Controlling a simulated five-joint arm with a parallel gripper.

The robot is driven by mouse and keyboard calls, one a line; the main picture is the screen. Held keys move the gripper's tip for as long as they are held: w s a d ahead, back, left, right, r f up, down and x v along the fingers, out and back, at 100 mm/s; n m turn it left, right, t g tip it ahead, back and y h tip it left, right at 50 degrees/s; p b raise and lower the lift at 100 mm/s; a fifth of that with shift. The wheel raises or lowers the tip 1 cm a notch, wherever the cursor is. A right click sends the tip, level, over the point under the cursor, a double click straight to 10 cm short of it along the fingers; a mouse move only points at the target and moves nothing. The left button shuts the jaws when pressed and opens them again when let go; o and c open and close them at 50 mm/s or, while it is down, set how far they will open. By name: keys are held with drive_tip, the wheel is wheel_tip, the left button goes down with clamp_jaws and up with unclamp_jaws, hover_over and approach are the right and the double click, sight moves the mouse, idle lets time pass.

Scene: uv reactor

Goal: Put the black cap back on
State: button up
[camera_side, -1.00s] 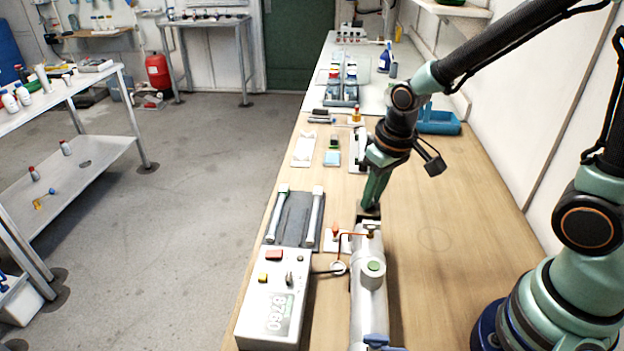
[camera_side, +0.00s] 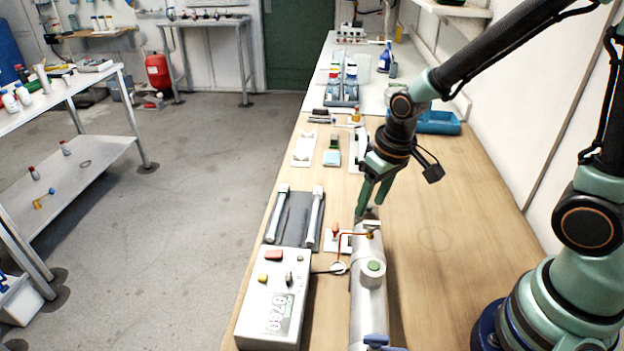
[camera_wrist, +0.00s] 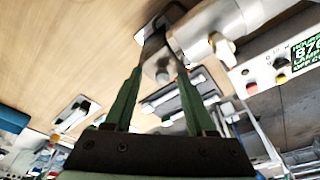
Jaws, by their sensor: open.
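The reactor (camera_side: 367,290) is a long pale grey cylinder lying along the bench, with a green-topped port and a blue valve at its near end. The black cap (camera_side: 369,213) is a dark piece at the reactor's far end, partly hidden by my fingers. In the wrist view the cap (camera_wrist: 153,45) shows dark against the end of the pale cylinder (camera_wrist: 205,32); I cannot tell how fully it is seated. My gripper (camera_side: 370,207) is open at the cap, its green fingers apart. In the wrist view my gripper (camera_wrist: 160,75) points toward the cap and cylinder end.
A white control box (camera_side: 273,298) with buttons and a display stands left of the reactor. A dark tray (camera_side: 293,218) with pale tubes lies behind it. A thin orange line (camera_side: 350,234) runs near the reactor's far end.

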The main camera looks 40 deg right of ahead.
wheel_tip(320, 180, up, 12)
drive_tip(key=s, duration=0.2)
drive_tip(key=shift+s, duration=0.2)
drive_tip(key=shift+d, duration=0.1)
idle(0.3)
drive_tip(key=s+d+r+t, duration=0.2)
drive_tip(key=s+r+t, duration=0.1)
drive_tip(key=shift+s+d+r, duration=0.1)
drive_tip(key=shift+s, duration=0.2)
drive_tip(key=shift+o, duration=0.2)
idle(0.8)
